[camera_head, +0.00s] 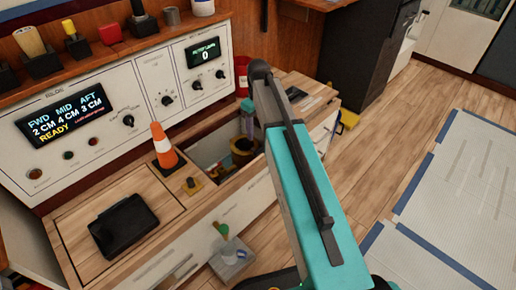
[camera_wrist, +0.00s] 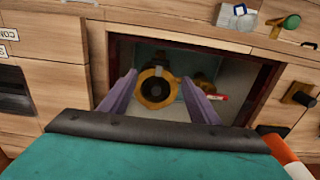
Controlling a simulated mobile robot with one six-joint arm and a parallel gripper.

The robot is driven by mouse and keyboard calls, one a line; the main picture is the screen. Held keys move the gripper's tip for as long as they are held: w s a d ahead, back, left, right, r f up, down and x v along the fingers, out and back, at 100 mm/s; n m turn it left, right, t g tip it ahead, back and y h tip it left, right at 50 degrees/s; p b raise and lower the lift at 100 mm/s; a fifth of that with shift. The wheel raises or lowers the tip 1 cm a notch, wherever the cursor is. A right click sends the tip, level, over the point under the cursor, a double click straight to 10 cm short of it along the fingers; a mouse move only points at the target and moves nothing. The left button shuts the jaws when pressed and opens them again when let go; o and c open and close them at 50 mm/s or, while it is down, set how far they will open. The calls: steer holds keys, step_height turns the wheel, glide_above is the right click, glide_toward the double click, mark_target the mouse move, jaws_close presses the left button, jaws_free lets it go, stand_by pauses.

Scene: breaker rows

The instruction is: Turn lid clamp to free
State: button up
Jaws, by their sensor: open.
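A small dark turn-knob on a yellow plate (camera_head: 191,186), which looks like the lid clamp, sits on the wooden top at the left edge of an open hatch. It also shows at the right of the wrist view (camera_wrist: 301,94). My gripper (camera_wrist: 160,76) is open and empty, its two purple fingers apart over the hatch. A round yellow fitting with a black centre (camera_wrist: 156,88) lies below, between the fingers in the picture. In the head view, one purple finger (camera_head: 248,122) shows above the hatch, to the right of the knob; my teal arm hides part of the scene.
An orange cone (camera_head: 163,146) stands close behind the knob. A black flat case (camera_head: 123,224) lies on the wooden top at left. A control panel (camera_head: 112,99) rises behind.

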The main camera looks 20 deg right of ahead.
mark_target(258, 150)
step_height(258, 150, down, 11)
steer(key=b, duration=0.3)
steer(key=shift+r, duration=0.15)
steer(key=c, duration=1.1)
steer(key=shift+o, duration=0.2)
